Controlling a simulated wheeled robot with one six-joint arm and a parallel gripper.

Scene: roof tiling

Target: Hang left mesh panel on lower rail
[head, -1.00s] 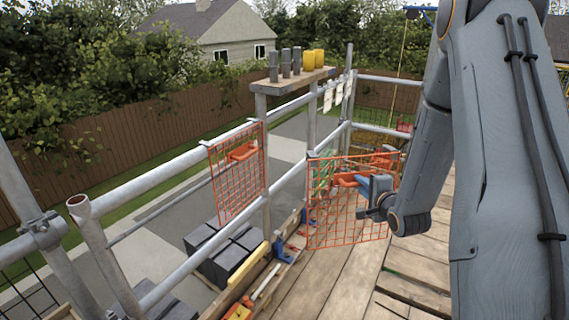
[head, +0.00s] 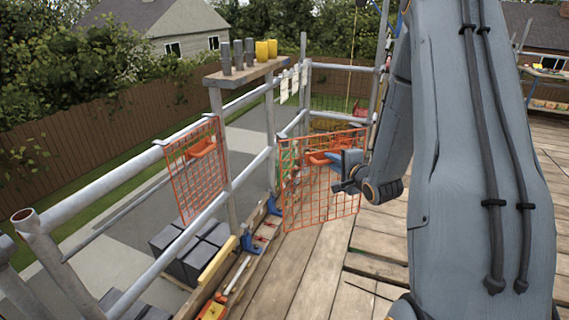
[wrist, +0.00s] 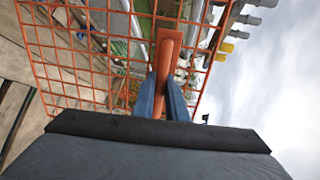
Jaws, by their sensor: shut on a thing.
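My gripper (head: 340,163) is shut on the orange handle of an orange mesh panel (head: 303,202) and holds it upright above the deck, right of the railing. In the wrist view the blue jaws (wrist: 163,97) pinch the orange handle (wrist: 167,58), with the panel's mesh (wrist: 75,55) beyond. A second orange mesh panel (head: 183,187) hangs by hooks from the upper rail (head: 110,184) at left. The lower rail (head: 150,275) runs below, behind that panel's bottom. The held panel's left edge appears close to a railing post; whether they touch I cannot tell.
A wooden shelf (head: 240,75) with grey and yellow cups stands on the railing. Dark grey blocks (head: 190,245) lie outside the rail. Tools and a yellow level (head: 217,262) lie along the deck's edge. The plank deck (head: 345,250) is mostly clear.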

